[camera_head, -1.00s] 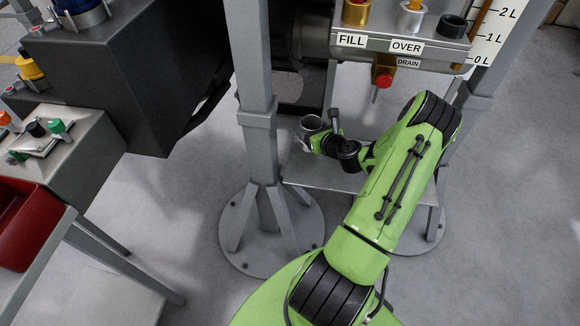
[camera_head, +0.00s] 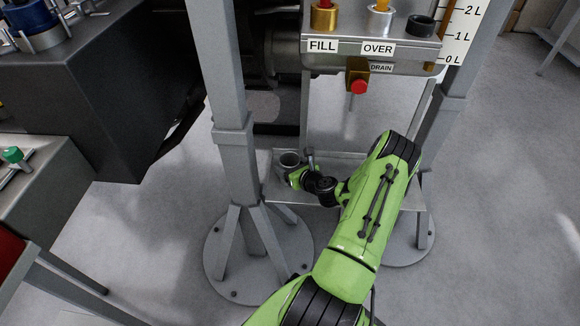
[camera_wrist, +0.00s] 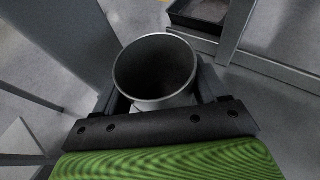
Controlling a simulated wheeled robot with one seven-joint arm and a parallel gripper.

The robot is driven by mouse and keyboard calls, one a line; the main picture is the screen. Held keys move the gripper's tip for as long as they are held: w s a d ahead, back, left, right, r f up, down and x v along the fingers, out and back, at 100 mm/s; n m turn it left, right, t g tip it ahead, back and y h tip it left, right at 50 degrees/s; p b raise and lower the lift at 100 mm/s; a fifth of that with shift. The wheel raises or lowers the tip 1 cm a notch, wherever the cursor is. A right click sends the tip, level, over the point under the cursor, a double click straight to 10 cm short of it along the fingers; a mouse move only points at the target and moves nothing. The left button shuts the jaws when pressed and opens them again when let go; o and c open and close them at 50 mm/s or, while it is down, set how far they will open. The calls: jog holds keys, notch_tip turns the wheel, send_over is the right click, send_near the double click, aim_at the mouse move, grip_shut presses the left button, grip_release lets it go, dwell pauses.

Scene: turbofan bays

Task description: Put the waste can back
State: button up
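The waste can is a small grey metal cup (camera_head: 289,159) with an open round top. In the head view it is upright over the left part of a grey metal shelf (camera_head: 345,158) below the drain. My gripper (camera_head: 294,175) is at the can's near side. In the wrist view the can (camera_wrist: 155,72) sits between the dark fingers of my gripper (camera_wrist: 158,98), one on each side, and they appear closed on it. The can's inside looks dark and empty. Its base is hidden, so I cannot tell whether it touches the shelf.
A grey post (camera_head: 232,130) stands just left of the can. The drain valve with a red knob (camera_head: 358,87) hangs above and right, under the FILL and OVER labels. A dark box-shaped housing (camera_head: 110,85) is at left. Another post (camera_head: 440,130) stands at right.

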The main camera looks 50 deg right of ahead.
jog(key=o, duration=0.3)
